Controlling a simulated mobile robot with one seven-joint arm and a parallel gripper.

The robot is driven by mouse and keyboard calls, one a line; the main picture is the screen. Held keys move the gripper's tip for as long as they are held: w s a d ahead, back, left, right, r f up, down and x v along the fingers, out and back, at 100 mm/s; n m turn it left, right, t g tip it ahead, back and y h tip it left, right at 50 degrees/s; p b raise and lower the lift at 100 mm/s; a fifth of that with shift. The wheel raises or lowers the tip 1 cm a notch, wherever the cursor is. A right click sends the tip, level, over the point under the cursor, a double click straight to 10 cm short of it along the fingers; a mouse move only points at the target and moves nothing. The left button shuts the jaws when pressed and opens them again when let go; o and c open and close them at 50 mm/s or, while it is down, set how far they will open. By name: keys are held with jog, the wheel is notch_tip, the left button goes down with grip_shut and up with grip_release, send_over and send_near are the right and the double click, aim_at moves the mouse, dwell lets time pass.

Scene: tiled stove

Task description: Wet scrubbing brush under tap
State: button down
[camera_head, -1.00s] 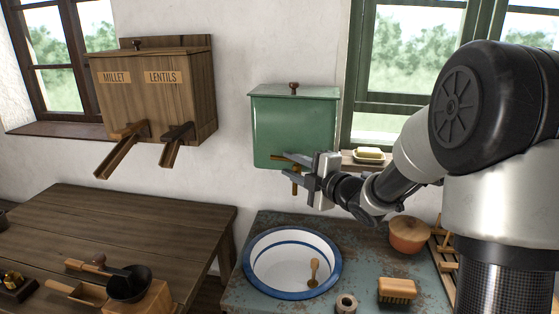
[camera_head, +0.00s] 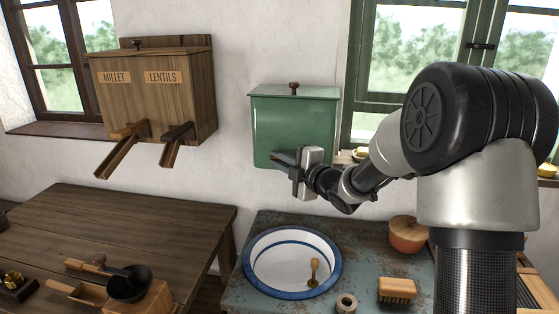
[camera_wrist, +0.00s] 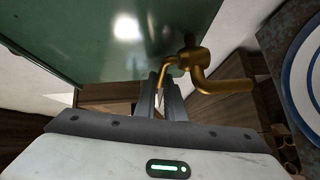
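The green water tank (camera_head: 295,125) hangs on the wall above the basin. Its brass tap (camera_wrist: 232,86) shows in the wrist view, right of my fingertips; in the head view my gripper (camera_head: 285,158) hides it. The fingers (camera_wrist: 165,88) are close together, and a thin brass lever of the tap runs down between their tips. The scrubbing brush (camera_head: 397,287), a wooden block with pale bristles, lies on the counter right of the basin. The white basin (camera_head: 262,262) with a blue rim is below the tank. I see no water running.
A small wooden-handled object (camera_head: 314,270) stands in the basin. A small round ring-shaped object (camera_head: 346,303) and a lidded orange-brown pot (camera_head: 407,236) are on the worn blue counter (camera_head: 365,250). A wooden table (camera_head: 130,215) stands at left, below the millet and lentils dispenser (camera_head: 155,95).

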jog(key=n+g+y, duration=0.1)
jog(key=s+n+g+y+p, duration=0.1)
jog(key=n+g+y, duration=0.1)
jog(key=shift+s+d, duration=0.2)
dwell(0.3)
jog(key=c, duration=1.8)
grip_release()
jog(key=shift+c, duration=0.2)
